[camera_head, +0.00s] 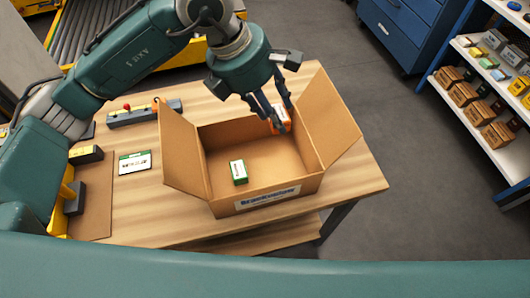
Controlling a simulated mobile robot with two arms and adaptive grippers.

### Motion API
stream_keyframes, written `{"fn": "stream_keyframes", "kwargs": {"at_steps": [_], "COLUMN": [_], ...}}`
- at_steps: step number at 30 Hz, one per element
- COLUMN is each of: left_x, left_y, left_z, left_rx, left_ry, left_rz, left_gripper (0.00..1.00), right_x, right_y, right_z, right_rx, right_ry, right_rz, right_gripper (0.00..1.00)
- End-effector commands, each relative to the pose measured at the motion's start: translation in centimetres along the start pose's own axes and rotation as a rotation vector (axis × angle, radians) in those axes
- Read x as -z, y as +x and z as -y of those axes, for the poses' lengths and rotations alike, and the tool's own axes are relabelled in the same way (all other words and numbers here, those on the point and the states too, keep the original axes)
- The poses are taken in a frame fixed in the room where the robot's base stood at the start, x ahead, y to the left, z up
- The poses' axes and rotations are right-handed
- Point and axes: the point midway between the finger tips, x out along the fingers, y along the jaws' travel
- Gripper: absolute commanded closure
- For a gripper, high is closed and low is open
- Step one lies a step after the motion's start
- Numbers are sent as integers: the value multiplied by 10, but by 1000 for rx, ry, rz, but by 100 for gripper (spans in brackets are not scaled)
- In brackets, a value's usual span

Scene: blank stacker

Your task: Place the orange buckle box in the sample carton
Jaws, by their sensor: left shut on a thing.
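The orange buckle box (285,116) is in the far right part of the open cardboard sample carton (226,209), with orange and white faces showing. My left gripper (276,124) reaches down into the carton from above and is shut on the box. The fingers cover part of the box, and I cannot tell whether it touches the carton's floor. A small green and white box (239,172) stands inside the carton near its front left. My right gripper is not in view.
The carton stands on a wooden table (350,192) with its side flaps spread. A green and white card (134,162) and a grey control strip (144,113) lie to its left. Shelves (480,100) and a blue cabinet (402,30) stand beyond.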

Motion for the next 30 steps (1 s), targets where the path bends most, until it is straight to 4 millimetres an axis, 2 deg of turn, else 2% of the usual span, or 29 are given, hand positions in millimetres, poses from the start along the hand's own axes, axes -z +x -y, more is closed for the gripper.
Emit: {"fn": "stream_keyframes", "kwargs": {"at_steps": [11,15,22,27,30], "left_x": [39,48,55,65,67], "left_y": [91,116,136,160,167], "left_z": [3,2,1,2,1], "left_rx": [6,4,3,3,2], "left_ry": [-1,1,1,1,2], "left_rz": [-4,-2,-1,-1,0], "left_gripper": [89,89,89,89,89], "right_x": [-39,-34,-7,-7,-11], "right_y": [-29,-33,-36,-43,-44], "right_z": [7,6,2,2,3], "right_rx": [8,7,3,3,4], "right_ry": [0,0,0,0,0], "right_rz": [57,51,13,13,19], "right_gripper": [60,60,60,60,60]}}
